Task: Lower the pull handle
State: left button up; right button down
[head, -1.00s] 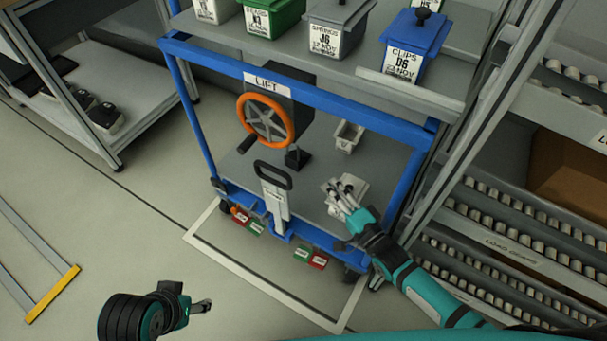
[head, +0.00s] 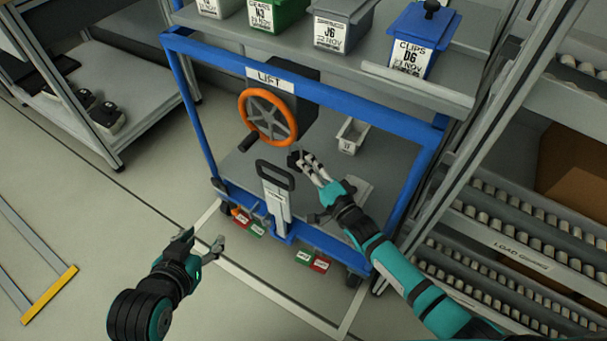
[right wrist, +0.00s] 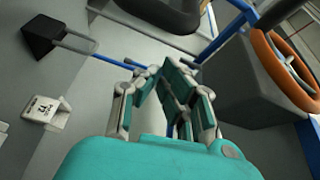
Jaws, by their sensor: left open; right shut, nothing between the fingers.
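The pull handle (head: 275,175) is a black loop on top of a pale upright post at the front of the blue-framed lift cart. It stands upright. My right gripper (head: 303,162) is shut and empty, just right of the loop and apart from it in the head view. In the right wrist view, my right fingers (right wrist: 168,72) point toward a dark rounded part at the top edge, which may be the handle. My left gripper (head: 214,247) is open and empty over the floor, left of and below the handle.
An orange handwheel (head: 268,117) sits on the lift box behind the handle. A small pale bin (head: 351,136) stands on the cart's lower deck. Labelled bins, including a blue one (head: 424,40), line the shelf above. Roller racks (head: 500,235) stand at right. Floor at left is mostly clear.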

pick_arm(q)
jog(key=shift+w+d+r, duration=0.1)
jog(key=shift+w+r, duration=0.15)
jog(key=shift+r, duration=0.1)
pick_arm(e)
jog(key=shift+s+a+f, duration=0.1)
jog(key=shift+s+a, duration=0.7)
jog(key=shift+s, duration=0.15)
